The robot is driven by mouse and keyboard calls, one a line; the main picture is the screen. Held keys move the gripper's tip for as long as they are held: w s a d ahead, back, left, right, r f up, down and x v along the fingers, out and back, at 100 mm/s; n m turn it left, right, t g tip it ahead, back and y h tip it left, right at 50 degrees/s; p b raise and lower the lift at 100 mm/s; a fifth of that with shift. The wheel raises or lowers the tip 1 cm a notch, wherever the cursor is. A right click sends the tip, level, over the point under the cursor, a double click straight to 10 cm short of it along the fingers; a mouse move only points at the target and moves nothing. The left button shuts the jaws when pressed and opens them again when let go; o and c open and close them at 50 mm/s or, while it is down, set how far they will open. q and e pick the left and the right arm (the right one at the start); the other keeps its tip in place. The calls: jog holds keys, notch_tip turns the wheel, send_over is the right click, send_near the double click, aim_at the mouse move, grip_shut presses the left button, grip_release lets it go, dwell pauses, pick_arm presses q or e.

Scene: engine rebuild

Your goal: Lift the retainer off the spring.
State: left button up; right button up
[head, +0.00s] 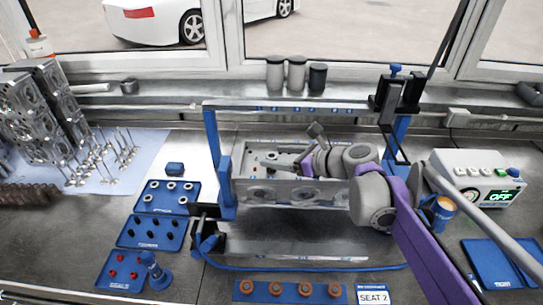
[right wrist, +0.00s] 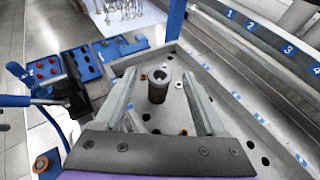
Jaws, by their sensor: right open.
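The cylinder head (head: 330,192) lies in a blue-and-grey frame at the middle of the bench. My right gripper (head: 284,164) reaches over it from the right. In the right wrist view, my right gripper (right wrist: 159,74) is open, with one finger on each side of a short dark upright spring (right wrist: 157,96). A round retainer (right wrist: 160,76) with a hole in its middle sits on top of the spring. I see gaps between the fingers and the spring. In the head view the spring and retainer are too small to tell. My left gripper is not in view.
The blue frame (head: 226,180) rises around the head. Blue trays with grey rings (head: 150,207), black parts (head: 128,243) and red parts (head: 108,283) lie at left. A blue strip with orange rings (head: 265,296) lies in front. A white box (head: 465,165) stands at right.

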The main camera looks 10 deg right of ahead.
jog(key=shift+s, duration=0.1)
jog(key=shift+c, duration=0.3)
grip_shut()
jog(key=shift+r, duration=0.1)
